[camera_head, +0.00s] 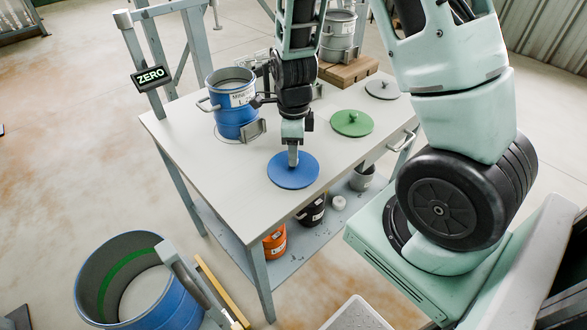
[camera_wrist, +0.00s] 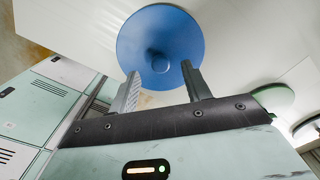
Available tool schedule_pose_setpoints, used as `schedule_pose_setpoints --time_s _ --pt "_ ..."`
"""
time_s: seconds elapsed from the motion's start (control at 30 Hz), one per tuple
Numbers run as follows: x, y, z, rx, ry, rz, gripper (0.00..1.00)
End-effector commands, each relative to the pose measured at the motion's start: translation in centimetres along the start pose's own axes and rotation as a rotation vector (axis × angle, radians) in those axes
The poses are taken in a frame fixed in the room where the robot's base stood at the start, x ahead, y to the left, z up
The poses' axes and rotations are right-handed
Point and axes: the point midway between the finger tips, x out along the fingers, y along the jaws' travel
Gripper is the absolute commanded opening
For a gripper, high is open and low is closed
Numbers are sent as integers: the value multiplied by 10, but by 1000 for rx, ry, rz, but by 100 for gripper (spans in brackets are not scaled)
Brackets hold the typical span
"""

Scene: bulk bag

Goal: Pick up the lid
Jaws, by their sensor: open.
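Three round lids with knobs lie on the white table: a blue lid (camera_head: 292,174) near the front edge, a green lid (camera_head: 352,123) behind it to the right, and a grey lid (camera_head: 382,89) farther back. My gripper (camera_head: 293,160) points down over the blue lid and hides its knob in the head view. In the wrist view the blue lid (camera_wrist: 150,30) lies beyond my open gripper (camera_wrist: 158,80), its knob roughly in line with the gap between the two fingers. I see nothing held. The green lid (camera_wrist: 272,96) shows at right in the wrist view.
A blue container (camera_head: 233,118) with handles stands on the table (camera_head: 190,130) at left. A metal container (camera_head: 338,35) stands on a wooden block (camera_head: 350,70) at the back. Orange, black and grey pots sit on the lower shelf. A large blue drum (camera_head: 95,285) stands front left.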

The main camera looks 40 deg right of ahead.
Motion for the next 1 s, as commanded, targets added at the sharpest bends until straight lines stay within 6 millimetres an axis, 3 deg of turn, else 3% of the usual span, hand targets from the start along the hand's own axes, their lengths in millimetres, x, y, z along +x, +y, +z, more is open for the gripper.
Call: schedule_pose_setpoints --time_s 0.2,0.47,0.63,1.0 --pt "25 -1 0 1 1 2 48" --pt "26 -1 0 0 -1 0 48" --pt "26 -1 0 0 0 0 1" --pt "20 -1 0 0 -1 -2 0"
